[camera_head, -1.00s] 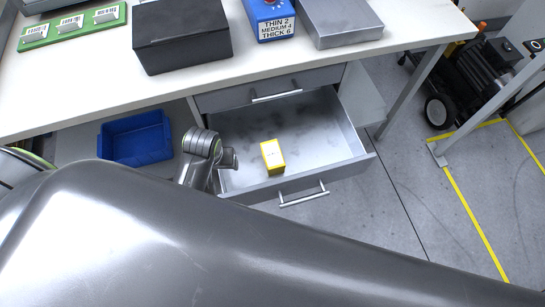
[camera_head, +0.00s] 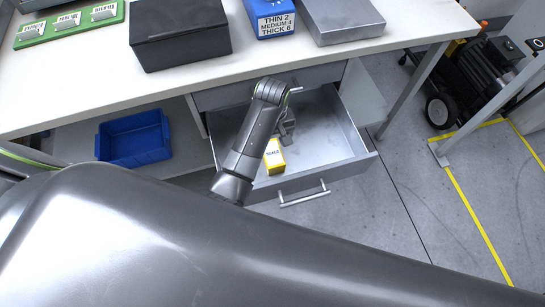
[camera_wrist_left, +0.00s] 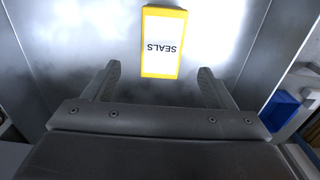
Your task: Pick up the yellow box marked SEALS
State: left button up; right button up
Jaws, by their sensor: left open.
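The yellow box (camera_head: 274,156) with a white label stands in the open drawer (camera_head: 330,148). In the left wrist view the box (camera_wrist_left: 163,42) reads SEALS, upside down, and lies just beyond the fingertips, between their lines. My left gripper (camera_wrist_left: 158,78) is open and empty, its two fingers apart with the drawer floor showing between them. In the head view the left gripper (camera_head: 287,125) is over the drawer, behind the box, partly hidden by my left wrist. My right gripper is not in view.
The drawer hangs open below the white worktop (camera_head: 100,100). A blue bin (camera_head: 134,140) sits on the shelf to the left.

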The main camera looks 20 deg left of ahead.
aim_at(273, 153)
pick_arm(q)
notch_tip(273, 153, down, 5)
jog(key=shift+r+b, duration=0.2)
jog(key=shift+b, duration=0.15)
jog(key=f, duration=0.2)
jog(key=f+b, duration=0.1)
jog(key=f, duration=0.1)
jog(key=shift+s+d+f, duration=0.1)
jog(key=shift+s+d, duration=0.05)
jog(key=shift+s, duration=0.25)
jog(key=shift+f, duration=0.5)
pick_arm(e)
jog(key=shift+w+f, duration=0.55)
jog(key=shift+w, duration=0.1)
pick_arm(q)
jog(key=c, duration=1.1)
jog(key=shift+r, duration=0.1)
jog(key=shift+c, duration=0.3)
jog(key=shift+r, duration=0.1)
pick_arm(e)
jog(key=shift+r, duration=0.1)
